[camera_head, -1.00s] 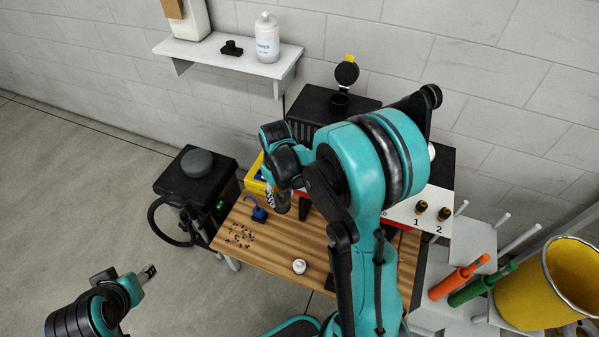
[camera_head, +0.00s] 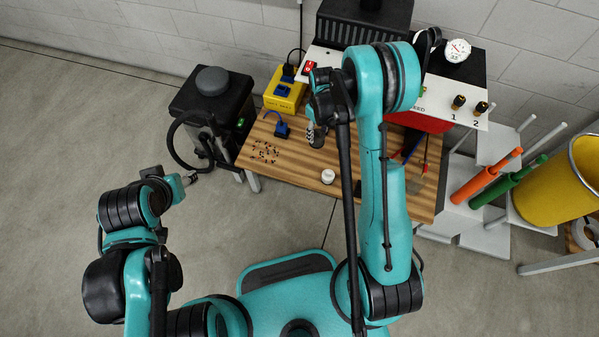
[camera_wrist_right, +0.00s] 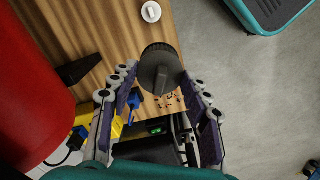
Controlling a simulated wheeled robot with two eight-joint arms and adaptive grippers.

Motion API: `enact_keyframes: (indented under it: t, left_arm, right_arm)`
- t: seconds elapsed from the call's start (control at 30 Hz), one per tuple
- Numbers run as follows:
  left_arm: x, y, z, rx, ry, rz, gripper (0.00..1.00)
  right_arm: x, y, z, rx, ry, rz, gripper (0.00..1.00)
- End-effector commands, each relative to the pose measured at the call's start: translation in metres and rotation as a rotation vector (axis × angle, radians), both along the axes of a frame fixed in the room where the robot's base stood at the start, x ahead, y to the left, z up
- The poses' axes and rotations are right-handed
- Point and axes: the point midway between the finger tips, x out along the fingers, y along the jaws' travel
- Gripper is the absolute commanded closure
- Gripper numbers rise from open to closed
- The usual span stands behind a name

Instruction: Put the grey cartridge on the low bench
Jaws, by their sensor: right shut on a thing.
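The grey cartridge (camera_wrist_right: 160,66) is a dark grey round piece with a ridged rim, seen end-on between the fingers of my right gripper (camera_wrist_right: 158,84) in the right wrist view. My right gripper is shut on it. In the head view my right gripper (camera_head: 314,130) holds the cartridge over the low bench (camera_head: 300,168), which has a striped wooden top. The gap between cartridge and wood is hard to judge. My left gripper (camera_head: 188,180) is off to the left over the floor, small in view; whether its fingers are open does not show.
A black unit with a hose (camera_head: 210,110) stands left. Orange and green rods and a yellow bucket (camera_head: 555,185) are right.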

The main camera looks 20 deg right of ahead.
Motion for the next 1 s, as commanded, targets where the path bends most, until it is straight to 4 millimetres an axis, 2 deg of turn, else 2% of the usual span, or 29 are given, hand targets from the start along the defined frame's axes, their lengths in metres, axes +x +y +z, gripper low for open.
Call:
enact_keyframes:
  t: [0.03, 0.2, 0.33, 0.5, 0.63, 0.9, 1.0]
  left_arm:
    - [0.000, 0.000, -0.009, 0.000, 0.000, 0.000, 0.52]
    - [0.000, 0.000, -0.021, 0.000, 0.000, 0.000, 0.52]
    - [0.000, 0.000, -0.026, 0.000, 0.000, 0.000, 0.52]
    - [0.000, 0.000, -0.030, 0.000, 0.000, 0.000, 0.52]
    - [0.000, 0.000, -0.037, 0.000, 0.000, 0.000, 0.52]
    - [0.000, 0.000, -0.061, 0.000, 0.000, 0.000, 0.52]
    - [0.000, 0.000, -0.067, 0.000, 0.000, 0.000, 0.52]
  right_arm:
    - [0.011, -0.011, -0.032, 0.000, 0.000, 0.064, 0.82]
    - [0.030, -0.039, -0.111, 0.001, 0.000, 0.298, 0.82]
    - [0.035, -0.053, -0.153, 0.002, 0.000, 0.422, 0.82]
    - [0.036, -0.059, -0.179, 0.002, 0.000, 0.500, 0.82]
    - [0.040, -0.040, -0.195, 0.002, 0.000, 0.515, 0.82]
    - [0.050, 0.023, -0.233, 0.002, 0.000, 0.514, 0.82]
    - [0.053, 0.040, -0.243, 0.002, 0.000, 0.512, 0.82]
